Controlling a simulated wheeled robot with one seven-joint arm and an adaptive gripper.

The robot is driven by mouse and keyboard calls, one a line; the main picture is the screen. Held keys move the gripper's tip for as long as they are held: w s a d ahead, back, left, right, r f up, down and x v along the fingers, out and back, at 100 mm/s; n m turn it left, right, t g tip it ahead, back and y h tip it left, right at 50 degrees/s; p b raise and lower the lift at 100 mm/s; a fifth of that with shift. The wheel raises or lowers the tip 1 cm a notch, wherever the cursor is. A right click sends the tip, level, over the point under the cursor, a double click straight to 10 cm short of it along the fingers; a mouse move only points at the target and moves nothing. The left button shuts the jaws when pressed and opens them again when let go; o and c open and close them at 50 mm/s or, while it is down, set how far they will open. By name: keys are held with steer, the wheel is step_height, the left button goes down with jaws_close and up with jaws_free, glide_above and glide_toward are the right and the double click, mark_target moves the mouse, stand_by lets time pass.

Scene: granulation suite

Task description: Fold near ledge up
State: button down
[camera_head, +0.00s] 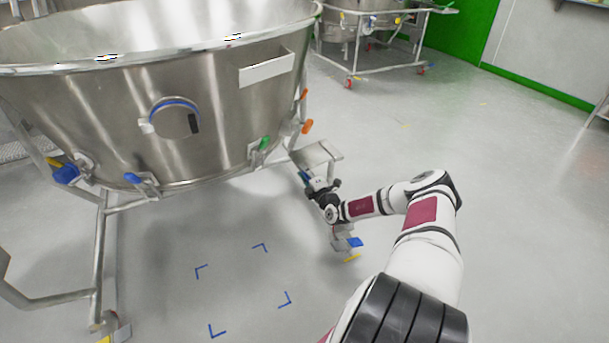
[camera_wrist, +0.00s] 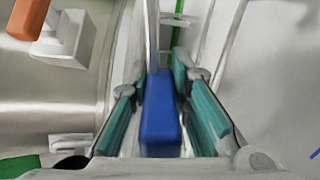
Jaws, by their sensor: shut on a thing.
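A small metal ledge (camera_head: 318,153) juts from the frame of the big steel vessel (camera_head: 215,110), on the right side of its base in the head view. It looks roughly level there. My gripper (camera_head: 307,181) is at the ledge's near side, low beside the vessel. In the wrist view, my gripper's teal finger pads (camera_wrist: 165,115) stand on either side of a blue grip (camera_wrist: 160,115). The gripper is shut on this blue grip. A thin metal part seen edge-on runs up from the grip. How the grip joins the ledge is partly hidden.
Green (camera_head: 265,143) and orange (camera_head: 307,126) handles sit on the vessel's side near the ledge. A caster with a blue pedal (camera_head: 355,242) stands below my forearm. Blue corner marks (camera_head: 259,247) lie on the floor. The floor to the right is clear.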

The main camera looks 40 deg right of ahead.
steer(key=shift+a+r+p, duration=0.1)
steer(key=shift+r+p, duration=0.4)
steer(key=shift+r, duration=0.25)
steer(key=c, duration=1.5)
jaws_free()
steer(key=shift+r, duration=0.1)
steer(key=shift+s, duration=0.1)
steer(key=shift+s, duration=0.3)
steer(key=v, duration=1.1)
steer(key=shift+a, duration=0.1)
